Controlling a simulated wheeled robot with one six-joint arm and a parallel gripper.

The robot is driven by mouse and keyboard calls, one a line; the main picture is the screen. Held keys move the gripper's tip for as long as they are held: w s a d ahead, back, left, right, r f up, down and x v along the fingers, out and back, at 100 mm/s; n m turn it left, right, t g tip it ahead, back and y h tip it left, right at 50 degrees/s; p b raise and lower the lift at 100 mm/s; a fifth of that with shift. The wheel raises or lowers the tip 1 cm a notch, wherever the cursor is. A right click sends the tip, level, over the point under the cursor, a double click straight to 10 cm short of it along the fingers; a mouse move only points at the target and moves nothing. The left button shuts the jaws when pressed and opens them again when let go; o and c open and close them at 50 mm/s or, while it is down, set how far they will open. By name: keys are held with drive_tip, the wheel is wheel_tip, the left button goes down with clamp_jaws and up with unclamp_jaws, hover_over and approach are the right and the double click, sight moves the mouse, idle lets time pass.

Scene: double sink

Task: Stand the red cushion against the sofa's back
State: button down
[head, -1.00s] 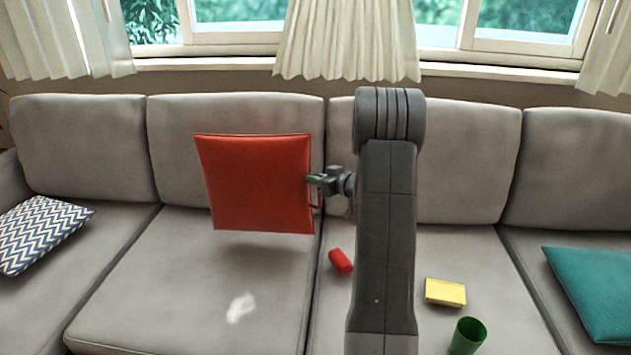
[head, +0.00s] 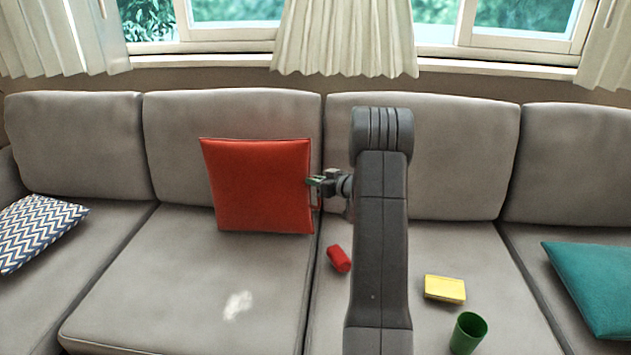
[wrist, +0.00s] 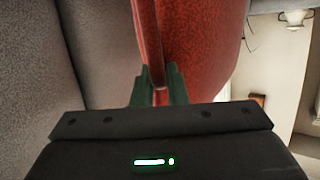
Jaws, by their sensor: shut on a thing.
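The red cushion (head: 258,186) is upright in the head view, in front of the second back cushion from the left of the grey sofa (head: 170,290). Its lower edge is at the rear of the seat; I cannot tell whether it bears fully on the seat. My gripper (head: 314,183) is at the cushion's right edge, shut on it. In the wrist view, the green fingertips (wrist: 159,80) pinch the edge of the red cushion (wrist: 205,45), with grey sofa fabric to the left. My arm hides part of the sofa to the right.
A red can-like object (head: 339,258), a yellow block (head: 445,289) and a green cup (head: 468,333) lie or stand on the seat right of the cushion. A zigzag pillow (head: 38,230) is at left, a teal pillow (head: 590,285) at right. A pale patch (head: 238,305) marks the seat.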

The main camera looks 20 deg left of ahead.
drive_tip(key=c, duration=1.4)
unclamp_jaws()
drive_tip(key=shift+o, duration=0.2)
drive_tip(key=shift+f, duration=0.1)
drive_tip(key=p+v, duration=0.3)
drive_tip(key=v, duration=1)
drive_tip(key=shift+s+d, duration=0.2)
drive_tip(key=shift+d, duration=0.1)
drive_tip(key=b+x, duration=0.3)
drive_tip(key=x, duration=1)
drive_tip(key=shift+w+a, duration=0.15)
drive_tip(key=shift+a, duration=0.2)
drive_tip(key=shift+r, duration=0.3)
drive_tip(key=shift+s+d+r, duration=0.2)
drive_tip(key=shift+s+r, duration=0.5)
drive_tip(key=shift+s, duration=0.05)
